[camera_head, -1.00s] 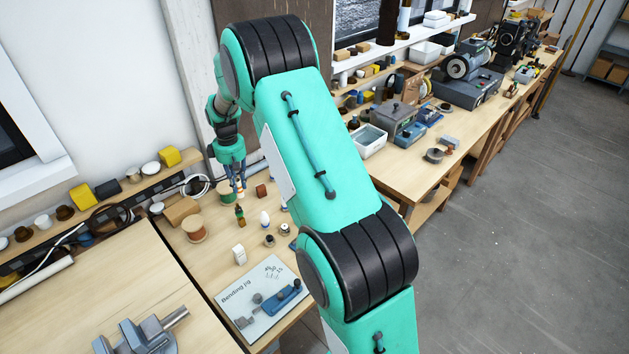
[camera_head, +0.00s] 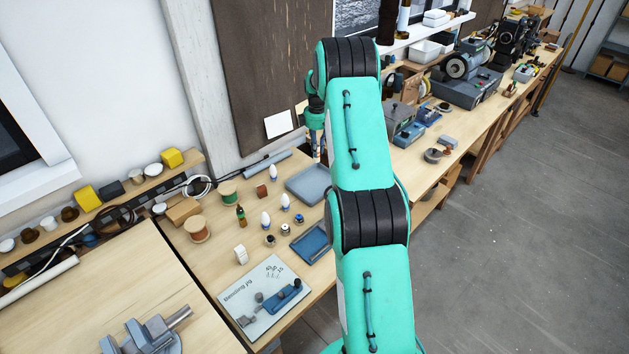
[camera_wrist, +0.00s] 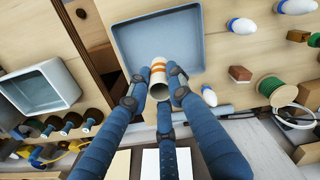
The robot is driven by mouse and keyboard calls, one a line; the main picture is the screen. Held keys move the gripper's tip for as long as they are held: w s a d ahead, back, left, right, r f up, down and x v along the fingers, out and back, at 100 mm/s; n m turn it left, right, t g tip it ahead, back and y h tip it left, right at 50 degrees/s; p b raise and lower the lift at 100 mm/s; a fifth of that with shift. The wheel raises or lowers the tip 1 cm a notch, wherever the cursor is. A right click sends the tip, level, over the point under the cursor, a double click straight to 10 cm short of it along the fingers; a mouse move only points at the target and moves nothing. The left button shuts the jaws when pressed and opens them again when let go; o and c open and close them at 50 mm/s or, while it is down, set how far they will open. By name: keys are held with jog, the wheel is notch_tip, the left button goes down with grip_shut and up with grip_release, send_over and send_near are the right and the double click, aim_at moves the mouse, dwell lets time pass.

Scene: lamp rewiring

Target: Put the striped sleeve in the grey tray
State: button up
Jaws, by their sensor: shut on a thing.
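The striped sleeve (camera_wrist: 158,76) is a short white tube with orange bands. My gripper (camera_wrist: 158,84), with blue fingers, is shut on it in the wrist view. The sleeve's open end faces the wrist camera. The grey tray (camera_wrist: 190,62) lies behind the sleeve there, and the sleeve overlaps its near edge in the picture. In the head view the grey tray (camera_head: 308,183) lies flat on the bench, looking empty, partly hidden by my arm. My gripper (camera_head: 317,148) is above the tray's back side, pointing down; the sleeve is hard to make out there.
A blue tray (camera_head: 312,243) is in front. A grey tube (camera_head: 266,164) lies behind. A grey bin (camera_wrist: 40,88) shows in the wrist view.

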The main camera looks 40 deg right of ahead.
jog(key=s+d+f, duration=0.1)
jog(key=d+f, duration=0.3)
jog(key=f, duration=0.1)
jog(key=shift+s+f, duration=0.15)
jog(key=shift+s, duration=0.25)
notch_tip(320, 180, down, 6)
jog(key=shift+p, duration=0.4)
jog(key=shift+f, duration=0.2)
jog(key=shift+f, duration=1.8)
jog(key=shift+f, duration=0.1)
